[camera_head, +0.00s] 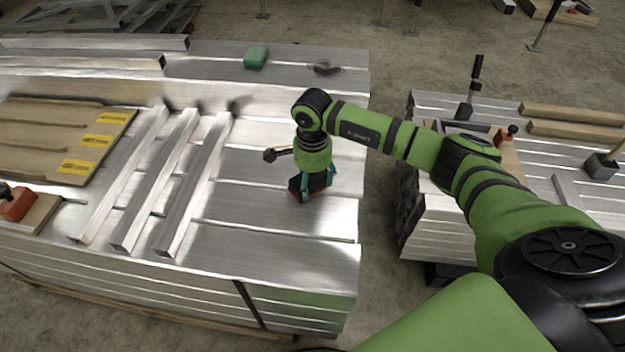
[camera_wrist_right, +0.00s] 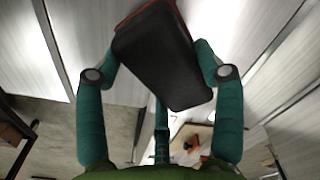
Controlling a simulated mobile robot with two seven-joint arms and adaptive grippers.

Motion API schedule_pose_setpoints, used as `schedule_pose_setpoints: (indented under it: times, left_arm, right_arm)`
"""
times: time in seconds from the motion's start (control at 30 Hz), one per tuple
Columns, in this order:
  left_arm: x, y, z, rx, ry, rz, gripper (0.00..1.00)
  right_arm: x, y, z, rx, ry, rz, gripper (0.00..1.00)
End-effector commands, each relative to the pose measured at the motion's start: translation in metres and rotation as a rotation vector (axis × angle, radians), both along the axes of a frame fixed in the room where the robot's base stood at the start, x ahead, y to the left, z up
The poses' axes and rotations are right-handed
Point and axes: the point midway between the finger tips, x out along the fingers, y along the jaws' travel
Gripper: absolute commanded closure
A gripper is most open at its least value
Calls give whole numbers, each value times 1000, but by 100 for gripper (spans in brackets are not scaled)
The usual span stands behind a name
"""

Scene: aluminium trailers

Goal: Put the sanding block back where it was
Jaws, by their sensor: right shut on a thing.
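The sanding block (camera_head: 306,190) is black with a thin orange-red edge. My right gripper (camera_head: 316,180) is shut on it, over the front right part of the aluminium stack (camera_head: 270,278). In the right wrist view the block (camera_wrist_right: 165,58) sits tilted between the teal fingers of my gripper (camera_wrist_right: 160,85). I cannot tell whether its underside touches the panel. My left gripper is not in view.
Three square aluminium bars (camera_head: 150,190) lie left of my gripper. A board with yellow labels (camera_head: 60,140) lies farther left. A green block (camera_head: 257,57) and a dark item (camera_head: 326,68) lie at the back. A gap separates the right stack (camera_head: 440,225).

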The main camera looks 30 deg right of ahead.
Motion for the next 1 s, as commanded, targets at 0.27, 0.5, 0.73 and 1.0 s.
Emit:
schedule_pose_setpoints:
  times: [0.27, 0.5, 0.73, 1.0]
  left_arm:
    - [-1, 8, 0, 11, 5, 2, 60]
    - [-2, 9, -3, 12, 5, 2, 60]
    - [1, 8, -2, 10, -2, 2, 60]
    - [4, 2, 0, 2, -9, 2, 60]
  right_arm:
    - [1, 0, -7, 0, -3, -1, 62]
    - [1, 0, -9, 0, -3, -1, 62]
    - [0, 0, -9, 0, -2, -1, 8]
    - [0, 0, -8, 0, -2, -1, 8]
